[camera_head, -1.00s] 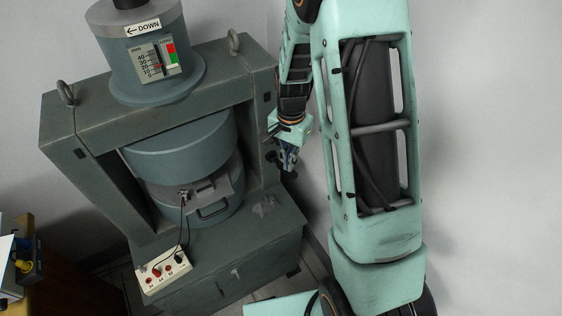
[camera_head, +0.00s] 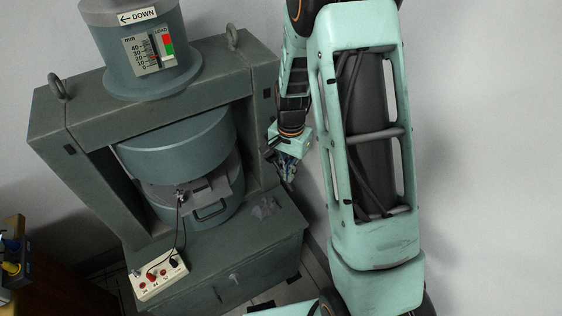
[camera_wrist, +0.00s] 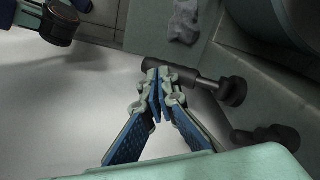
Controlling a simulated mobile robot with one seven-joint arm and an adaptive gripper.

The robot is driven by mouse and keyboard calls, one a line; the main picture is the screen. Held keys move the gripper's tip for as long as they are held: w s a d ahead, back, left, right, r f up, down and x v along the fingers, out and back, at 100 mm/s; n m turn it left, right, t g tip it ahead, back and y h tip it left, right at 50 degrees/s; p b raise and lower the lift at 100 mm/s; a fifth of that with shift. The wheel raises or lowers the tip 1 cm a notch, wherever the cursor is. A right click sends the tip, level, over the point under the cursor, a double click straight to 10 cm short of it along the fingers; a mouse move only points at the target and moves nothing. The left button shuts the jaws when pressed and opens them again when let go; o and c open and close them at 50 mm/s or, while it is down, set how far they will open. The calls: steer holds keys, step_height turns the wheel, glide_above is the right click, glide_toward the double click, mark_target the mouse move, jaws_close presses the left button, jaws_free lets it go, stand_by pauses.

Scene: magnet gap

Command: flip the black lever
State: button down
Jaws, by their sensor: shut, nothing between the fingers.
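The black lever (camera_wrist: 187,76) shows in the wrist view as a dark bar with a round knob at its right end, on the side of the grey-green press (camera_head: 50,115). My gripper (camera_wrist: 157,73) is shut and empty. Its fingertips overlap the left part of the bar in the picture; I cannot tell whether they touch it. In the head view my gripper (camera_head: 288,172) is beside the press's right upright, and it and the arm largely hide the lever.
A second black knob (camera_wrist: 268,138) sits lower right in the wrist view. A grey cloth (camera_head: 265,208) lies on the press base. A white socket box (camera_head: 158,279) with cables stands at its front left. The wall at right is bare.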

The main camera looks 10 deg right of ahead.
step_height(320, 180, up, 8)
steer(key=s+p, duration=0.2)
steer(key=p, duration=0.3)
steer(key=shift+d+p, duration=0.3)
steer(key=shift+p, duration=0.1)
steer(key=shift+r, duration=0.1)
